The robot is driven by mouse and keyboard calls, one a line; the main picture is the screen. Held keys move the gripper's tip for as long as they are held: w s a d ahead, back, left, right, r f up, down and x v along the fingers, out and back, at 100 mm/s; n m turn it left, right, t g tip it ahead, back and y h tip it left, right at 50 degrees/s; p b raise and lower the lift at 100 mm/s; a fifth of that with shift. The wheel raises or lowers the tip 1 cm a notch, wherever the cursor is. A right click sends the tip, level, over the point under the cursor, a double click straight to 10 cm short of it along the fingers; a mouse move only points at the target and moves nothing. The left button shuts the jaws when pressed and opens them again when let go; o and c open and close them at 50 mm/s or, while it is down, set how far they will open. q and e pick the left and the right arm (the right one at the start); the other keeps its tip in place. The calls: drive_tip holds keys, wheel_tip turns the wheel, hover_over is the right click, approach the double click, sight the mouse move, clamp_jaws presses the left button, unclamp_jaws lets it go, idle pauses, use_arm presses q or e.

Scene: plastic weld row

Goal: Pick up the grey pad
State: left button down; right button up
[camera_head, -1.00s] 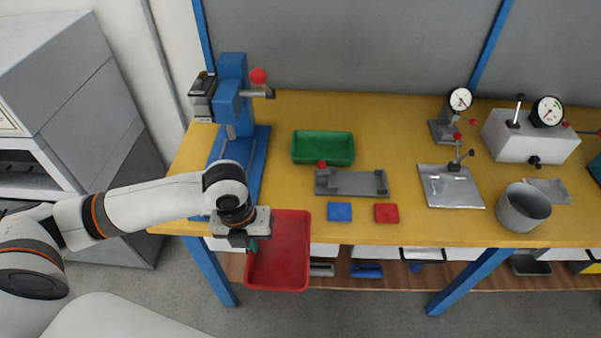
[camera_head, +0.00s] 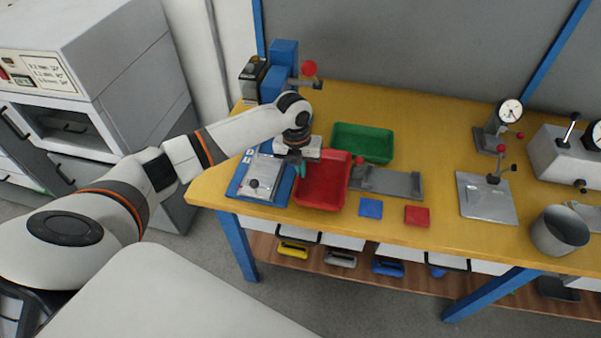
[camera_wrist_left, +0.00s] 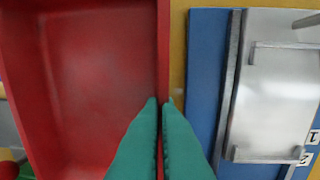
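No grey pad can be made out for certain in either view. A blue pad (camera_head: 371,208) and a red pad (camera_head: 417,216) lie flat near the table's front edge. My left gripper (camera_head: 297,166) points down beside the red tray (camera_head: 321,192). In the left wrist view, its green fingertips (camera_wrist_left: 161,102) are shut on the wall of the red tray (camera_wrist_left: 90,80), one on each side. The tray looks empty. I cannot tell whether it rests on the table or hangs just above it. My right gripper is out of view.
A green tray (camera_head: 363,142) and a grey fixture (camera_head: 390,183) lie behind the pads. A metal plate (camera_head: 486,198) and grey pot (camera_head: 558,231) stand right. Bare table (camera_head: 440,150) lies between.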

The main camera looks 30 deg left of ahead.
use_arm(q)
drive_tip(key=shift+s+f, duration=0.1)
drive_tip(key=shift+f, duration=1.15)
drive_tip(key=shift+f, duration=0.1)
drive_tip(key=c, duration=1.7)
unclamp_jaws()
